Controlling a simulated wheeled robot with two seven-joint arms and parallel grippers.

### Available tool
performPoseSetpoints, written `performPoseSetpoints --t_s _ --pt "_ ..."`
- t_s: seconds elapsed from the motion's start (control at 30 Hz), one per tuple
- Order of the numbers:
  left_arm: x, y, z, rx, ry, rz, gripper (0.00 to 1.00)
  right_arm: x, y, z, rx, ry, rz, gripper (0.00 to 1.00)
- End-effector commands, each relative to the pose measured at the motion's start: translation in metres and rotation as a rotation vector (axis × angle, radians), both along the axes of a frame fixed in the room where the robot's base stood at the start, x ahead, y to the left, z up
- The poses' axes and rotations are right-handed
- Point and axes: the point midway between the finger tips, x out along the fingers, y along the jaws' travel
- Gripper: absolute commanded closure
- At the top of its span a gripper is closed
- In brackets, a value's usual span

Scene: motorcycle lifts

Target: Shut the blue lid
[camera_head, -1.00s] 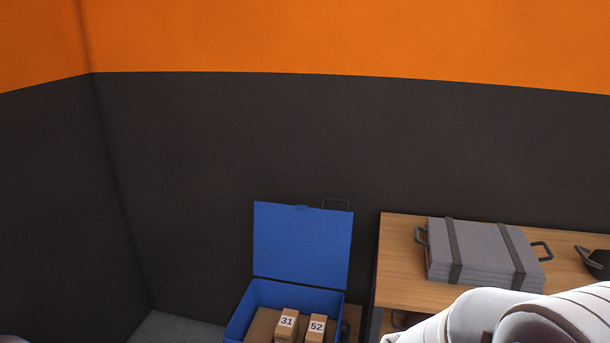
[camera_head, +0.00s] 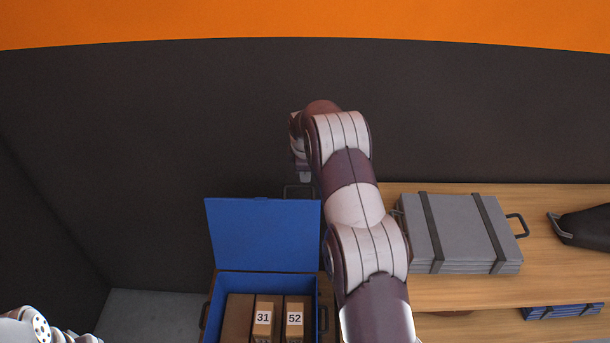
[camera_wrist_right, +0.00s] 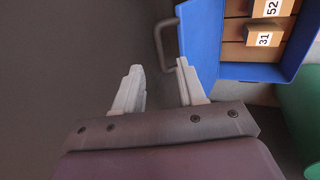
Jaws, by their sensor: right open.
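The blue lid (camera_head: 262,235) stands open, nearly upright, at the back of a blue box (camera_head: 212,300). A dark handle (camera_head: 297,191) sticks up at its top edge. In the right wrist view the lid (camera_wrist_right: 203,35) appears nearly edge-on, with its handle (camera_wrist_right: 164,45) on the left. My right arm reaches past the lid's right side toward the wall. My right gripper (camera_wrist_right: 158,66) is open and empty, one fingertip close to the lid and handle; I cannot tell whether it touches. Part of my left arm shows at the lower left, its gripper out of view.
Brown boxes (camera_head: 238,318), two labelled 31 and 52, sit in the blue box. A wooden bench (camera_head: 450,297) to the right carries a strapped grey case (camera_head: 465,230) and a black object (camera_head: 582,227). A dark wall (camera_head: 130,130) rises behind. A green object (camera_wrist_right: 302,115) is at the wrist view's right.

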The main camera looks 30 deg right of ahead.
Motion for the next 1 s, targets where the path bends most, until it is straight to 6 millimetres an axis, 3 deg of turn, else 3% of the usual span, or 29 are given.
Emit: performPoseSetpoints --t_s 0.1,0.4,0.77,0.8,0.9,1.0 --pt "0.000 0.000 0.018 0.000 -0.001 0.000 0.08 0.007 -0.005 -0.024 0.002 0.004 -0.002 0.60" --pt "0.000 0.000 0.034 0.000 -0.001 0.000 0.08 0.024 -0.014 -0.075 0.001 -0.001 -0.003 0.60" --pt "0.000 0.000 0.035 0.000 -0.001 0.000 0.08 0.026 -0.016 -0.084 0.001 -0.002 -0.002 0.60" --pt "0.000 0.000 0.035 0.000 -0.001 0.000 0.08 0.026 -0.016 -0.084 0.001 -0.002 -0.002 0.63" --pt "0.000 0.000 0.035 0.000 -0.001 0.000 0.08 0.026 -0.016 -0.084 0.001 -0.002 -0.002 0.96" --pt "0.000 0.000 0.035 0.000 -0.001 0.000 0.08 0.026 -0.016 -0.084 0.001 -0.002 -0.002 1.00"
